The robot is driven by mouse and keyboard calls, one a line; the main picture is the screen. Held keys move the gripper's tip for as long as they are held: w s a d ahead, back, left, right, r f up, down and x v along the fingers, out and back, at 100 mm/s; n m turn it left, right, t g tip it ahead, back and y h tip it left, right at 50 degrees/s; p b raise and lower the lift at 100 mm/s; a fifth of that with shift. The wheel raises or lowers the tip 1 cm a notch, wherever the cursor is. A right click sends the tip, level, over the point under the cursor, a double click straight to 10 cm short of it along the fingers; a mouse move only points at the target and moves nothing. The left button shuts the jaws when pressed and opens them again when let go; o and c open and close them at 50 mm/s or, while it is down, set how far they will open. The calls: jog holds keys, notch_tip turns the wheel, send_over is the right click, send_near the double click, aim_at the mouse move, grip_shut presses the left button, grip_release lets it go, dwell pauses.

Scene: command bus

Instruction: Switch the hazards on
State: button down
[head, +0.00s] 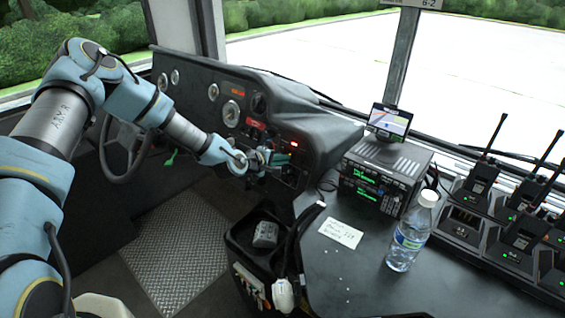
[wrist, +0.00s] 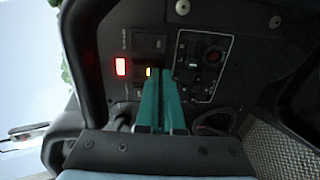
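The dashboard switch panel (head: 290,172) is at the right end of the dash in the head view. A dark rocker switch (wrist: 149,43) is just above. I cannot read which switch is the hazards. My gripper (head: 282,158) is at the panel, its teal fingers shut together with nothing visible between them in the wrist view (wrist: 163,72). The fingertips cover part of the panel; whether they touch it I cannot tell.
A round knob (wrist: 212,56) on a bordered plate is right of the fingers. A radio (head: 385,180), a water bottle (head: 408,240) and charging handsets (head: 480,185) stand on the console at right.

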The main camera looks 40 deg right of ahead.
jog(key=shift+d+r, duration=0.1)
jog(key=shift+r, duration=0.05)
jog(key=shift+r+p, duration=0.35)
jog(key=shift+r, duration=0.35)
